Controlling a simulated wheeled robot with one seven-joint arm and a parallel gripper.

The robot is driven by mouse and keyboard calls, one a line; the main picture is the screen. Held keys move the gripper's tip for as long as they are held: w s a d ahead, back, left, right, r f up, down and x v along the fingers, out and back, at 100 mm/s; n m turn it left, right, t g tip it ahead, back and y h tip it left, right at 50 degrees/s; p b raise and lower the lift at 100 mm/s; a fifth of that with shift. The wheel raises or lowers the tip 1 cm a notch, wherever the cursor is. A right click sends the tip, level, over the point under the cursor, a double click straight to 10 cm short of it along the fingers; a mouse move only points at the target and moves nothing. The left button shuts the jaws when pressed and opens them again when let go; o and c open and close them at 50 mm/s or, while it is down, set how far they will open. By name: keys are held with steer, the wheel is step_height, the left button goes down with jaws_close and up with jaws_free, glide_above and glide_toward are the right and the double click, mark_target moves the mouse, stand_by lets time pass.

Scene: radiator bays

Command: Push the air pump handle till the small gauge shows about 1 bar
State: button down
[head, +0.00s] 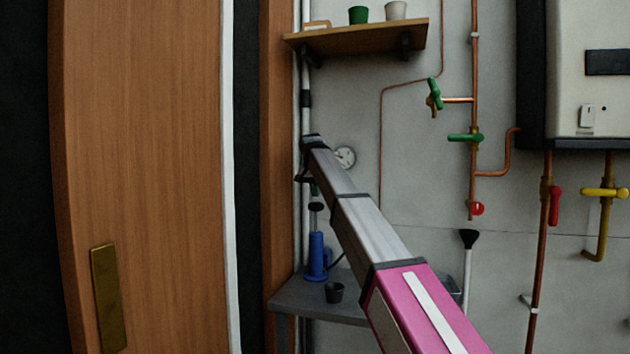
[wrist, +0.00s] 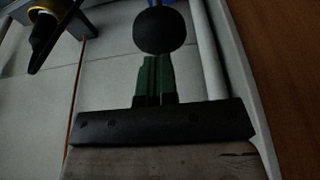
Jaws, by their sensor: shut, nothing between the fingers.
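The blue air pump (head: 317,258) stands upright on a grey shelf in the head view. Its black handle (head: 316,207) is at the top, raised above the blue body. In the wrist view the handle (wrist: 165,31) is a dark round knob just beyond my fingertips. My gripper (head: 314,191) points down right above the handle, its green fingers shut together and empty. The fingers also show in the wrist view (wrist: 153,75). I cannot tell if the tips touch the knob. The small round gauge (head: 345,157) is on the wall beside my arm, partly covered; its needle is too small to read.
A dark cup (head: 334,292) stands on the grey shelf (head: 300,297) in front of the pump. A wooden door (head: 150,170) fills the left. An upper shelf (head: 360,38) holds pots. Copper pipes with valves and a boiler (head: 590,70) are at right.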

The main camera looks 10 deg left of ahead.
mark_target(316, 207)
steer(key=shift+f, duration=0.75)
step_height(316, 207, down, 7)
steer(key=shift+r, duration=0.15)
